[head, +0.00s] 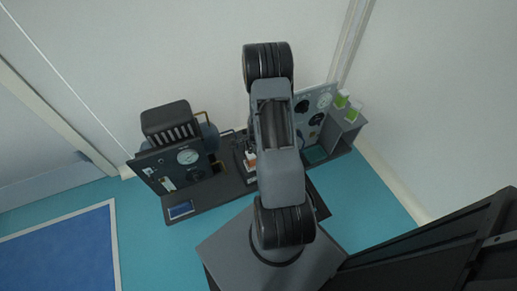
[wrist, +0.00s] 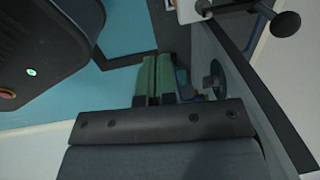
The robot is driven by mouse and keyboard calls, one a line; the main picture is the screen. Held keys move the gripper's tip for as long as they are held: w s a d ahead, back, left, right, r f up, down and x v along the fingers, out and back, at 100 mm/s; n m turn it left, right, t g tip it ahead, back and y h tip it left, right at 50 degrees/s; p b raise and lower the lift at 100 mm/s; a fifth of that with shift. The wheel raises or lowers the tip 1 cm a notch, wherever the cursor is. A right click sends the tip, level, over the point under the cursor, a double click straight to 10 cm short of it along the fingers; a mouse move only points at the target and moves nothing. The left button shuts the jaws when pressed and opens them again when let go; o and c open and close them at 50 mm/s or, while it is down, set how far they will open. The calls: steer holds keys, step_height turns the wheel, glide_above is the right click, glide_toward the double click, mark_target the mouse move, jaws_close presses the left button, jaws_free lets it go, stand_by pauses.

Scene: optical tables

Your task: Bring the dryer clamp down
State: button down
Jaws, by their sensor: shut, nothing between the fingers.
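My gripper (wrist: 160,62) shows in the wrist view, its two green fingers side by side and closed, with nothing between them. In the head view my arm hides it. A metal lever with a round black knob (wrist: 285,25) is at the upper right of the wrist view, apart from my fingers; it may be the dryer clamp's handle, but I cannot tell. A pale block (wrist: 188,10) sits beside the lever's inner end. In the head view, a small white-and-orange part (head: 250,159) shows just left of my arm on the dark bench (head: 205,196).
A panel with a gauge (head: 188,157) and a ribbed dark unit (head: 170,122) stand left of my arm. Another dial panel (head: 312,115) and green-topped items (head: 341,100) are to the right. In the wrist view, a grey plate (wrist: 240,85) with a dark knob (wrist: 214,80) is close right of my fingers.

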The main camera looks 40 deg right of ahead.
steer(key=shift+s+a+r, duration=0.1)
steer(key=shift+s+r, duration=0.15)
steer(key=shift+s, duration=0.2)
steer(key=shift+s+a+r, duration=0.1)
steer(key=shift+s+r, duration=0.1)
steer(key=shift+s, duration=0.25)
steer(key=w+a+r+n+t+p, duration=0.1)
steer(key=a+r+n+p, duration=0.35)
steer(key=r, duration=0.75)
steer(key=w+a+r+n+p, duration=0.1)
steer(key=a+r+n+p, duration=0.35)
steer(key=r, duration=0.85)
steer(key=w+a+r+n+t+p, duration=0.1)
steer(key=a+r+n+p, duration=0.1)
steer(key=r+p, duration=0.75)
steer(key=s+a+r+n+p, duration=0.3)
steer(key=r, duration=0.5)
steer(key=s+a+r+n+p, duration=0.2)
steer(key=s+r+n+p, duration=0.1)
steer(key=r, duration=0.6)
steer(key=s+a+r+n+p, duration=0.3)
steer(key=s+r+n, duration=0.1)
steer(key=r, duration=0.5)
steer(key=shift+a+t+p, duration=0.3)
steer(key=shift+d, duration=0.15)
